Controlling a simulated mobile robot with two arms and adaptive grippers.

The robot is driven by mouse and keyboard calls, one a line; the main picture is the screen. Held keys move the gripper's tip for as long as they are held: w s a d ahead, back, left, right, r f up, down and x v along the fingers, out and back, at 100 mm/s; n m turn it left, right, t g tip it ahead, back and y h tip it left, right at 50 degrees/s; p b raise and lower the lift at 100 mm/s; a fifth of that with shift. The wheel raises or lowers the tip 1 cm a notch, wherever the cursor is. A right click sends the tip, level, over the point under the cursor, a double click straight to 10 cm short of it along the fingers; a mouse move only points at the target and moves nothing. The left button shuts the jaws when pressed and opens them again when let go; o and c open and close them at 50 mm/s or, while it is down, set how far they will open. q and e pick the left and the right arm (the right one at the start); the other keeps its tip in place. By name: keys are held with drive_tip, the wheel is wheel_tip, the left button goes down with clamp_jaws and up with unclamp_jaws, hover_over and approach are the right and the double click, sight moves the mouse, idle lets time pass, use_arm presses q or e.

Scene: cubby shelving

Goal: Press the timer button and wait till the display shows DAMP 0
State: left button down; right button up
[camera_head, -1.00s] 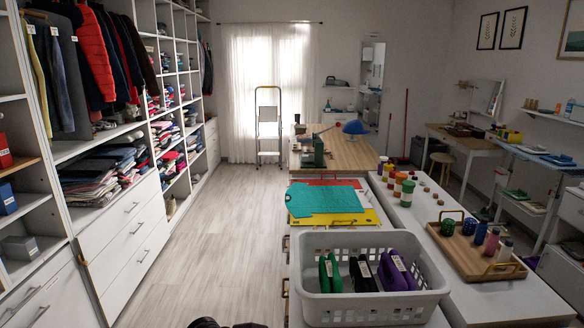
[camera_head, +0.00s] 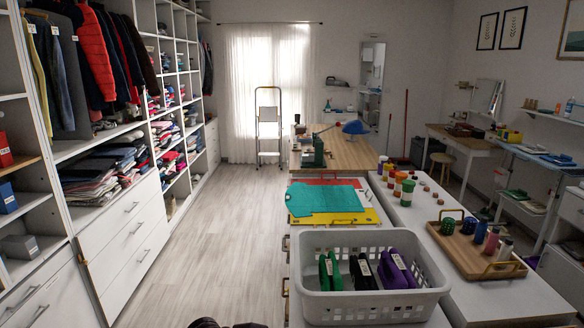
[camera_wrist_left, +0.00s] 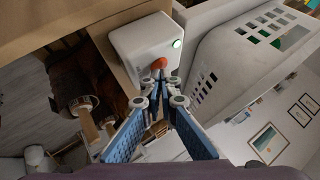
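In the left wrist view a white box-shaped device (camera_wrist_left: 145,45), which looks like the timer, has a lit green spot (camera_wrist_left: 177,43) near one edge. An orange-red round button (camera_wrist_left: 159,63) sits at its near edge. No display text is readable. My left gripper (camera_wrist_left: 160,80) has its blue-padded fingers drawn together. Its tips are at the orange-red button; I cannot tell whether they touch or press it. The device is not seen in the head view, where only a dark piece at the bottom edge shows, too little to identify. My right gripper is not in view.
A light grey basket (camera_head: 372,311) with green, black and purple items stands on the near counter; its slotted wall (camera_wrist_left: 204,83) is close beside the device. A wooden tray (camera_head: 474,262) with spools and bottles is right of it. The floor (camera_head: 215,240) at left is clear.

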use_arm(q)
drive_tip(key=shift+s+a+f, duration=0.25)
drive_tip(key=shift+f, duration=0.2)
drive_tip(key=shift+w+r+p, duration=0.2)
drive_tip(key=shift+r+p, duration=0.4)
drive_tip(key=shift+w+r, duration=0.15)
drive_tip(key=shift+r, duration=0.25)
wheel_tip(320, 180, up, 6)
drive_tip(key=p, duration=0.5)
drive_tip(key=shift+d, duration=0.15)
